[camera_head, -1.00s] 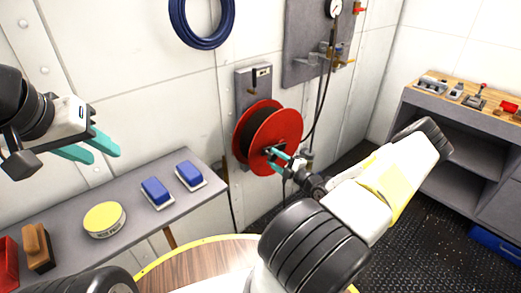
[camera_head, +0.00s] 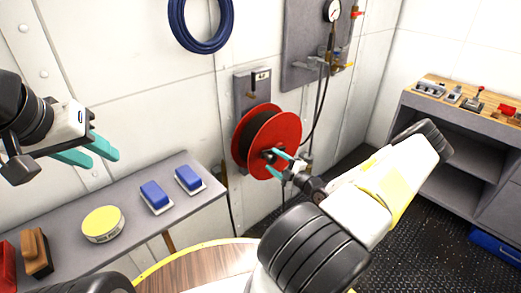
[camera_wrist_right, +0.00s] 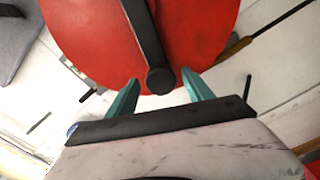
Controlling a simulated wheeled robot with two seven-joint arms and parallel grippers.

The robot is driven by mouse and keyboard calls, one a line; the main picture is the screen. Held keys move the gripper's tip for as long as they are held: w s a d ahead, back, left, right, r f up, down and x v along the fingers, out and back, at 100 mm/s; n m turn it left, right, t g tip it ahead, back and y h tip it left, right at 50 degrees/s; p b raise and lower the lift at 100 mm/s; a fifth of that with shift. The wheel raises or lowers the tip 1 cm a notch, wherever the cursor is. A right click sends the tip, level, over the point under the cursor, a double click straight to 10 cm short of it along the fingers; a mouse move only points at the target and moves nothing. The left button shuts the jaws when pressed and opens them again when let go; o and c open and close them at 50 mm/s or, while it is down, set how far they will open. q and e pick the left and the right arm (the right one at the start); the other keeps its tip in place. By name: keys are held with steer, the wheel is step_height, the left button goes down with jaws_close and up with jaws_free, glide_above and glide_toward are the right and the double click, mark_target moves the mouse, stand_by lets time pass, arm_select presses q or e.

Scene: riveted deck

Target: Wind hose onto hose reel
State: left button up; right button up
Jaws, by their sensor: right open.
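The hose reel (camera_head: 285,128) has red flanges and a dark hose (camera_head: 255,130) between them, low on the back wall. A dark line also hangs from the valve panel behind the reel. In the right wrist view the red flange (camera_wrist_right: 95,30) fills the top, with a black crank arm and round-ended handle (camera_wrist_right: 159,80) crossing it. My right gripper (camera_wrist_right: 155,92) is open, its teal fingers on either side of the handle's end, with gaps visible. It also shows in front of the reel in the head view (camera_head: 272,158). My left gripper (camera_head: 95,155) is open and empty above the grey bench.
The grey bench (camera_head: 120,215) holds two blue blocks, a yellow-topped round tin (camera_head: 103,223) and a brown brush. A blue coil (camera_head: 202,25) hangs above. A valve panel (camera_head: 310,50) is right of the reel. A workbench (camera_head: 455,130) stands at the far right. A round wooden table (camera_head: 200,270) is in front.

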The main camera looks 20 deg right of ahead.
steer(key=v, duration=0.7)
steer(key=shift+s+d, duration=0.15)
steer(key=shift+s, duration=0.2)
